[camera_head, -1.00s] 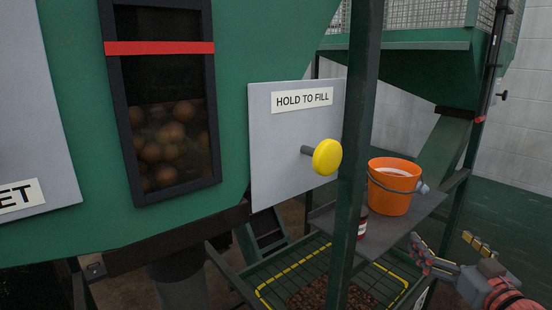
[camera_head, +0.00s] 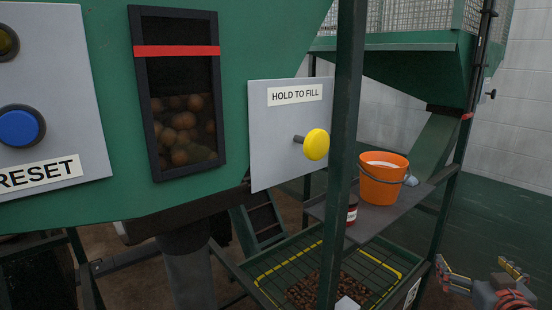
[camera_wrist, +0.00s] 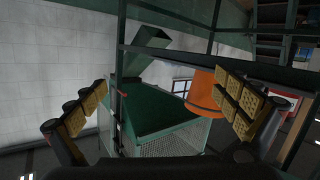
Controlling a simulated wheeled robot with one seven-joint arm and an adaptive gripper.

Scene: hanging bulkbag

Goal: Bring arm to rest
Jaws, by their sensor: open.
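My gripper (camera_head: 486,272) is at the lower right of the head view, apart from the frame and the shelf. It is open, with nothing between its fingers. In the wrist view, its two yellow-padded fingers (camera_wrist: 165,108) stand wide apart, with the green machine and the orange bucket behind them. The arm behind the gripper is mostly cut off by the picture's edge in the head view.
A yellow button (camera_head: 316,144) sits on the "HOLD TO FILL" panel (camera_head: 270,150). A blue button (camera_head: 20,127) is at left. An orange bucket (camera_head: 381,186) stands on a shelf beside a green post (camera_head: 343,150). Below is a tray with brown pieces (camera_head: 312,290). Floor at right looks clear.

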